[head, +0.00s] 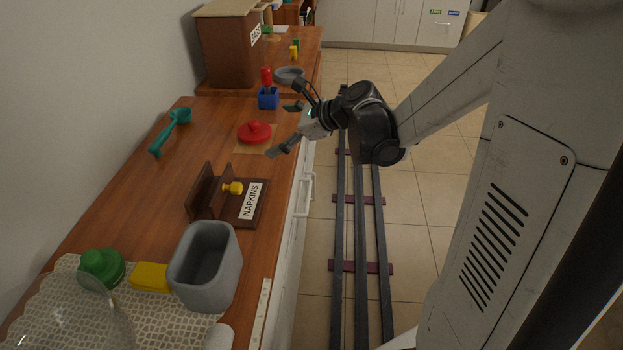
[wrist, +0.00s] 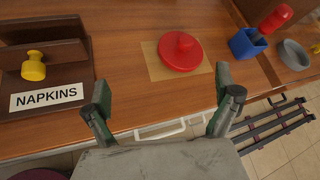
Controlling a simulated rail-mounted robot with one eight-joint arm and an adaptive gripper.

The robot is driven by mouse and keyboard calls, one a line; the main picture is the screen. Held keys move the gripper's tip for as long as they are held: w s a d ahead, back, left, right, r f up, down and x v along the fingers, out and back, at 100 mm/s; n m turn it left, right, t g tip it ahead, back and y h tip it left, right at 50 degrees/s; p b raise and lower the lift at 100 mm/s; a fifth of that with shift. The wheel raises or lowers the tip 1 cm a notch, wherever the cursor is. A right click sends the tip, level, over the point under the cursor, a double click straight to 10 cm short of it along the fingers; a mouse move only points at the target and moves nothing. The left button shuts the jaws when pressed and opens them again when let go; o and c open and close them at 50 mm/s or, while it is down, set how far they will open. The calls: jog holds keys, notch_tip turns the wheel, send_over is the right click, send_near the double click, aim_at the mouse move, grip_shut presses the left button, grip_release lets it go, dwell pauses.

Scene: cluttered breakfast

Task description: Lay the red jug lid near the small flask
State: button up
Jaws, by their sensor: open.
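The red jug lid (head: 255,131), a round disc with a knob, lies on a tan square mat on the wooden counter. It also shows in the wrist view (wrist: 180,52), beyond my fingertips. My gripper (head: 286,129) is open and empty above the counter's front edge, just right of the lid and apart from it. Its two fingers also show in the wrist view (wrist: 165,88), spread wide. A clear rounded glass vessel (head: 95,318) stands at the bottom left of the head view, partly cut off. I cannot tell whether it is the small flask.
A napkin holder (head: 248,208) with a yellow knobbed piece (head: 232,188) stands nearer. A blue cup with a red-handled item (head: 268,98) stands beyond the lid. A grey bin (head: 206,268), yellow block (head: 150,277) and green lid (head: 101,268) crowd the near end. A teal scoop (head: 170,130) lies left.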

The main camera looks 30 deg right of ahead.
jog(key=s+a+r+n+g+h, duration=0.1)
jog(key=s+n+h, duration=0.2)
jog(key=s+n, duration=0.8)
jog(key=s+a+r+n+g+h, duration=0.1)
jog(key=s+a+r+n+h, duration=0.1)
jog(key=s+n, duration=1)
jog(key=shift+s+a+r+g+h, duration=0.3)
jog(key=shift+s+h, duration=0.5)
jog(key=shift+s, duration=0.35)
jog(key=shift+o, duration=0.4)
jog(key=shift+s+d+n, duration=0.25)
jog(key=shift+s+n, duration=0.2)
jog(key=shift+n, duration=0.15)
